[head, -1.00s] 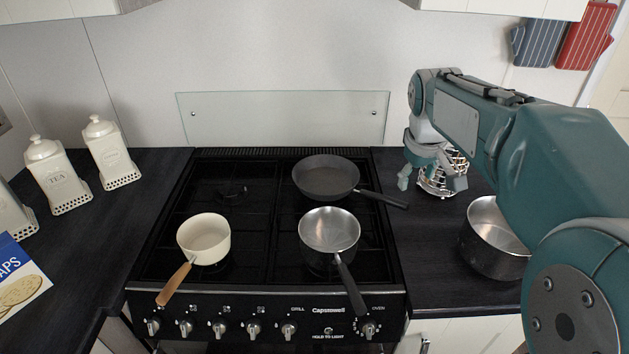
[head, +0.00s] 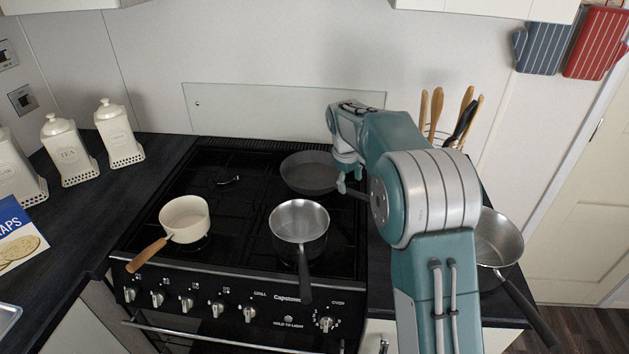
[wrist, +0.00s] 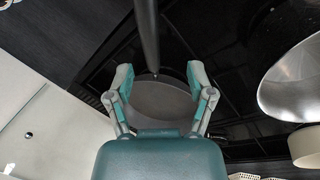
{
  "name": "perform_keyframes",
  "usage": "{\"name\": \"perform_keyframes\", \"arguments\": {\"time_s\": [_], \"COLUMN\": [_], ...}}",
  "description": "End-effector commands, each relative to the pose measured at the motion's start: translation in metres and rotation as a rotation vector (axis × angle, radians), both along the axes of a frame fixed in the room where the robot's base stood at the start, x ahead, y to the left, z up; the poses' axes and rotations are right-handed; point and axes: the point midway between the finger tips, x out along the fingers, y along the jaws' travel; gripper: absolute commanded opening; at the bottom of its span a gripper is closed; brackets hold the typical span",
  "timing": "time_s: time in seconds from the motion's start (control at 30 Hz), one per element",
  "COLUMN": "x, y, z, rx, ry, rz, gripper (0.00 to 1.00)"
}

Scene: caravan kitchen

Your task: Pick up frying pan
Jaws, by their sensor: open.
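The dark grey frying pan (head: 308,172) sits on the back right burner of the black hob. My arm hides most of its handle in the head view. My gripper (head: 346,182) is at the pan's right side, by the handle. In the wrist view, my gripper (wrist: 160,74) is open, with its two fingers spread apart. The frying pan (wrist: 160,104) shows between and beyond the fingers. Its dark handle runs from the top edge down between them in the picture, apart from both fingers. I cannot tell the exact height gap.
A steel saucepan (head: 300,217) stands on the front right burner, close to the frying pan. A cream pan (head: 185,219) with a wooden handle is front left. Another steel pan (head: 498,238) is on the right counter. A utensil holder (head: 441,137) stands behind my arm. A glass splashback (head: 250,107) is behind the hob.

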Motion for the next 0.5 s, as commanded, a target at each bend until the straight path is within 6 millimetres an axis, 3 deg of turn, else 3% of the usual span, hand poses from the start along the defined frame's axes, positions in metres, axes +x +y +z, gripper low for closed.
{"name": "perform_keyframes", "arguments": {"time_s": [0.17, 0.5], "x": [0.001, 0.009], "y": [-0.006, -0.010], "z": [-0.011, -0.055], "rx": [0.003, -0.002], "ry": [0.002, 0.002], "rz": [-0.002, -0.001], "gripper": [0.69, 0.69]}}
